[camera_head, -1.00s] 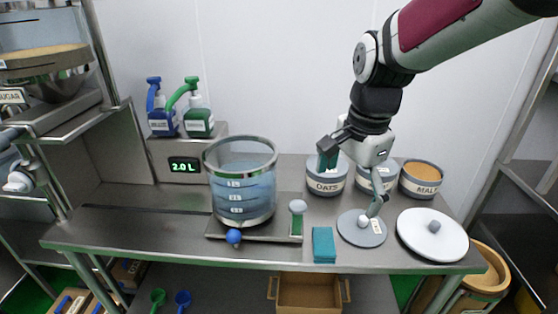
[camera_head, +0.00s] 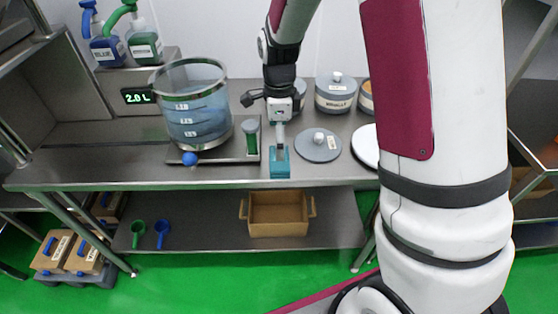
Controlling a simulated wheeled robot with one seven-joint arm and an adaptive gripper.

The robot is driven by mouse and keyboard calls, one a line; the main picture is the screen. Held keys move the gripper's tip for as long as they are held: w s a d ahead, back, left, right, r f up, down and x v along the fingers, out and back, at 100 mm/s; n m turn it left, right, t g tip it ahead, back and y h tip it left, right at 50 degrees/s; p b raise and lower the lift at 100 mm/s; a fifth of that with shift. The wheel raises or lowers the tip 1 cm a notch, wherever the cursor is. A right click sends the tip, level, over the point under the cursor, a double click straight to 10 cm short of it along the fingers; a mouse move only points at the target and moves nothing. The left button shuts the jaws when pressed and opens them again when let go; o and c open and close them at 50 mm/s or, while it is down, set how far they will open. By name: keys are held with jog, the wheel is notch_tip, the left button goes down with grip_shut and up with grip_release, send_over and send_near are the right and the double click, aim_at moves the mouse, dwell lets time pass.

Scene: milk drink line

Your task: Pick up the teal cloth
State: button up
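The teal cloth (camera_head: 280,171) lies at the front edge of the steel table, right of the scale with the clear jug. My gripper (camera_head: 280,153) points down over the cloth, its fingers overlapping the cloth's middle in this view. Teal shows on both sides of the fingers and in front of them. The fingers are seen nearly edge-on and small, so I cannot tell whether they are open or shut on the cloth.
The clear jug (camera_head: 198,114) of bluish liquid stands to the left, with a green-bodied tool (camera_head: 252,140) beside it. A grey lid (camera_head: 317,150) lies close right of the cloth. An open cardboard box (camera_head: 277,225) sits on the lower shelf.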

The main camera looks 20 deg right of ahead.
jog(key=shift+s+f, duration=0.15)
jog(key=shift+f, duration=1.4)
jog(key=shift+s+f, duration=0.1)
jog(key=shift+f, duration=1.45)
jog(key=c, duration=1)
jog(key=shift+r, duration=0.1)
jog(key=shift+w+r, duration=0.1)
jog(key=shift+r, duration=0.5)
notch_tip(320, 180, up, 2)
jog(key=shift+r, duration=0.15)
jog(key=s+a, duration=0.1)
jog(key=s, duration=0.4)
jog(key=s+a+r, duration=0.1)
jog(key=s+a, duration=0.1)
jog(key=s, duration=0.3)
jog(key=s+a+p, duration=0.1)
jog(key=s+a, duration=0.1)
jog(key=s, duration=0.3)
jog(key=shift+s+r, duration=0.2)
